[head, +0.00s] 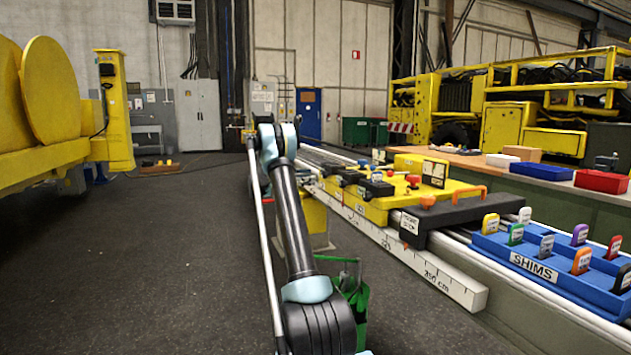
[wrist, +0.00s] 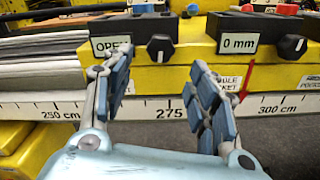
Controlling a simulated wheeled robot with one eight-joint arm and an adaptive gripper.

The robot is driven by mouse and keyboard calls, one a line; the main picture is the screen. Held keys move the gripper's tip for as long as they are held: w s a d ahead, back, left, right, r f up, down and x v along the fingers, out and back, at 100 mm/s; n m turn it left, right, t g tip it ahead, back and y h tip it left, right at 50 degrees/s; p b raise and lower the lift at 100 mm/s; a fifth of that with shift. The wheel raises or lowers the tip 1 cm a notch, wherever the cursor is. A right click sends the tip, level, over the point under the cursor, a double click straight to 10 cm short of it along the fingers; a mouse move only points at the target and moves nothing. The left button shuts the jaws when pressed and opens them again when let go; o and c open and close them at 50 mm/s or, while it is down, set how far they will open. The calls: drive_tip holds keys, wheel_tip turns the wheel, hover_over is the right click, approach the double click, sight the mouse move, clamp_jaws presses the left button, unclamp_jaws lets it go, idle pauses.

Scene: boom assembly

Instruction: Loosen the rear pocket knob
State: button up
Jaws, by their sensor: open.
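In the wrist view, my gripper (wrist: 157,70) is open and empty, its two fingers spread in front of a yellow block (wrist: 160,78). A black knob (wrist: 160,48) with a white mark shows between and just beyond the fingertips, beside an "OPEN" label (wrist: 111,46). A second black knob (wrist: 292,47) sits to the right, beside a "0 mm" label (wrist: 239,43). The pocket labels are partly hidden or cut off, so I cannot tell which knob is the rear pocket's. In the head view, the yellow fixture (head: 375,214) carries several black boxes; my fingers are not clearly visible there.
A white ruler beam (head: 440,278) runs along the front of the bench. A black block (head: 465,215) with an orange handle and a blue shims tray (head: 500,248) stand to the right. The dark floor (head: 150,270) at left is mostly clear.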

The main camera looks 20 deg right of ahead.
drive_tip(key=a, duration=0.4)
drive_tip(key=shift+s+a, duration=0.1)
drive_tip(key=shift+a, duration=0.3)
